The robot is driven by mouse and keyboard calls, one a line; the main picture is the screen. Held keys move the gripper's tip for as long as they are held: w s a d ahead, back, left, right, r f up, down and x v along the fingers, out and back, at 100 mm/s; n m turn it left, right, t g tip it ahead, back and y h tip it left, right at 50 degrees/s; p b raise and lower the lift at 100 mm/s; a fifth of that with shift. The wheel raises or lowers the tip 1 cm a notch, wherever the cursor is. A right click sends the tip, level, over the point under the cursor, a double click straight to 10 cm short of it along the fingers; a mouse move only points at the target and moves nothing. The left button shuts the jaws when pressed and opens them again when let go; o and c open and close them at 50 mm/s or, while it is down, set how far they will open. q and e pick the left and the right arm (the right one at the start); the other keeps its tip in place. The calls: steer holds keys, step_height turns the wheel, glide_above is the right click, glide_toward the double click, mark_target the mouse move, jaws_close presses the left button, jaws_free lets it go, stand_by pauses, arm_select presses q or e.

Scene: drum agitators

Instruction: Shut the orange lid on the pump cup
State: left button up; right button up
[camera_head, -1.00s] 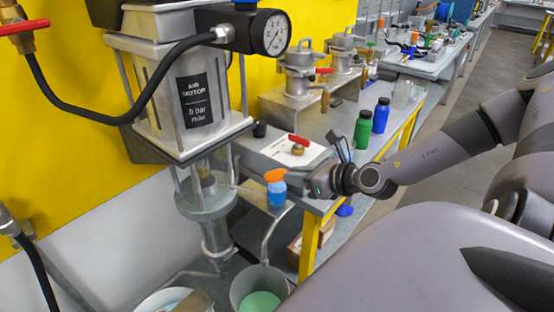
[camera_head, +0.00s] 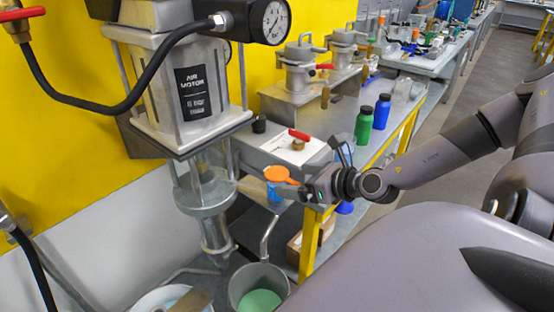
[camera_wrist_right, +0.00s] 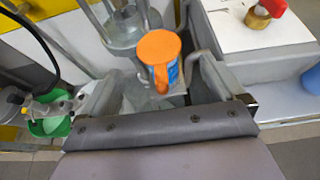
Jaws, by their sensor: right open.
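The pump cup is a small blue cup (camera_head: 273,194) on the near end of the grey bench. I cannot tell whether the lid is fully seated. In the right wrist view the lid (camera_wrist_right: 158,46) is a round orange disc with its tab toward me, and a strip of the blue cup (camera_wrist_right: 174,73) shows beneath. My right gripper (camera_head: 300,188) is open beside the cup. In the wrist view its fingers stand apart on either side of the lid's tab, with nothing clamped. My left gripper is not in view.
A clear pump vessel under the air motor (camera_head: 195,95) stands close left of the cup. A bucket of green liquid (camera_head: 259,290) is below. A red-handled valve (camera_head: 298,142) and green (camera_head: 364,124) and blue (camera_head: 382,111) bottles stand farther back on the bench.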

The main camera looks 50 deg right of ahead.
steer(key=p+v, duration=0.4)
steer(key=v, duration=0.3)
stand_by(0.4)
stand_by(0.6)
